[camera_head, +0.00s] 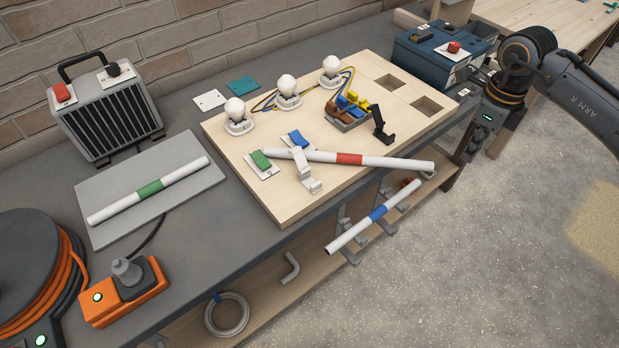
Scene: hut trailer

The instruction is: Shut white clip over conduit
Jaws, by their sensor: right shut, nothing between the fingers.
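The white clip (308,184) is at the front edge of the wooden board. An upright white part of it (297,160) rises in front of the white conduit with a red band (348,158). It looks open, though I cannot tell how the conduit sits in it. The conduit slants across the board's front, its right end reaching past the edge. A black clip (380,125) stands open behind the conduit, apart from it. My right gripper (464,152) is shut and empty at the board's right end, away from the white clip, its fingertips hard to make out. My left gripper is not in view.
The wooden board (345,108) carries several bulbs, wires and switches. A green-banded conduit (150,188) lies on a grey plate at left. A blue-banded conduit (377,214) rests on brackets below the bench's front edge. A blue box (440,55) stands behind my right gripper.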

